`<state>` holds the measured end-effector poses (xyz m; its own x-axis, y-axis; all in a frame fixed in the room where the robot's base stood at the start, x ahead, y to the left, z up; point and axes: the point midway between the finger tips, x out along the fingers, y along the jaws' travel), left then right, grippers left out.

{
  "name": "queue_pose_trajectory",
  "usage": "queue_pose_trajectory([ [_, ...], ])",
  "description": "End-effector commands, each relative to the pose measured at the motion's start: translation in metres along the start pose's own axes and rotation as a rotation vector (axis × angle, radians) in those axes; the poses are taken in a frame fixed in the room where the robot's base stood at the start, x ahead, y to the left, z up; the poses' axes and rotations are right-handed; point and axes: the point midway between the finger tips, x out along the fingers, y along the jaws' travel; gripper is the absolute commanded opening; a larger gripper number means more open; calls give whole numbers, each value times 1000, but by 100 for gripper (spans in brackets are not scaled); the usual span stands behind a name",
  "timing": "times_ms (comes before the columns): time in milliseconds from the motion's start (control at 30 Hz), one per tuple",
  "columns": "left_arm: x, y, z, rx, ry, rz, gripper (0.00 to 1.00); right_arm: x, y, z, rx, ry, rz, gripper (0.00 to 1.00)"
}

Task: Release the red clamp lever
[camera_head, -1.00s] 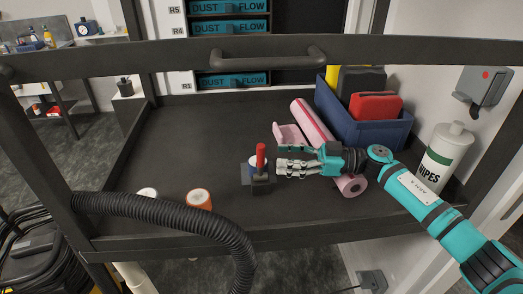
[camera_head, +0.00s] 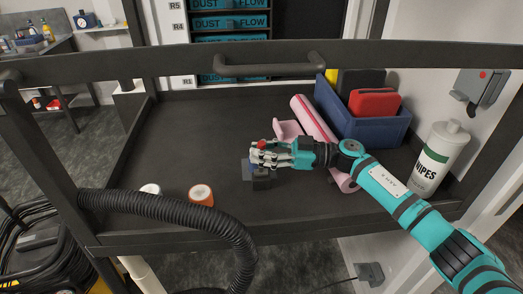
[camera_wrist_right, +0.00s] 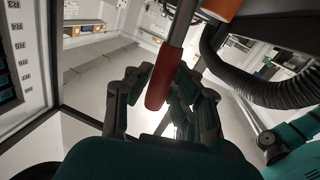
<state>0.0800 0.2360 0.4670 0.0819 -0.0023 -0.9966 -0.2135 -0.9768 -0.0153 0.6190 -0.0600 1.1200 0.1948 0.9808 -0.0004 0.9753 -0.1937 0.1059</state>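The red clamp lever (camera_head: 262,142) stands on a small dark clamp block (camera_head: 260,182) on the black cart top. In the head view only its red top shows, behind and between the fingers. My right gripper (camera_head: 260,155) is at the lever from the right, above the block. In the right wrist view the red lever grip (camera_wrist_right: 161,82) lies between the fingers of the right gripper (camera_wrist_right: 165,80), with fingertips close on both sides. I cannot tell whether they press on it. My left gripper is not in view.
An orange-rimmed round container (camera_head: 201,195) and a white-topped one (camera_head: 150,189) are left of the clamp, by a black hose (camera_head: 185,215). A pink roll (camera_head: 312,118), a blue bin (camera_head: 365,130) and a wipes bottle (camera_head: 437,158) are right.

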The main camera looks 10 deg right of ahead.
Motion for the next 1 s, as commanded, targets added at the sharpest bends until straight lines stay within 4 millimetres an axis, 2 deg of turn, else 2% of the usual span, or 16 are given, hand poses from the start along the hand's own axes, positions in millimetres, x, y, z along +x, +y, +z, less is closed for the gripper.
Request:
queue_pose_trajectory([
  [33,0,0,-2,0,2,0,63,0,0,0,0,0,1,8],
  [100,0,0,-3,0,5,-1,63,0,0,0,0,0,2,0],
  [1000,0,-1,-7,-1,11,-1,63,-4,3,0,0,-3,8,0],
])
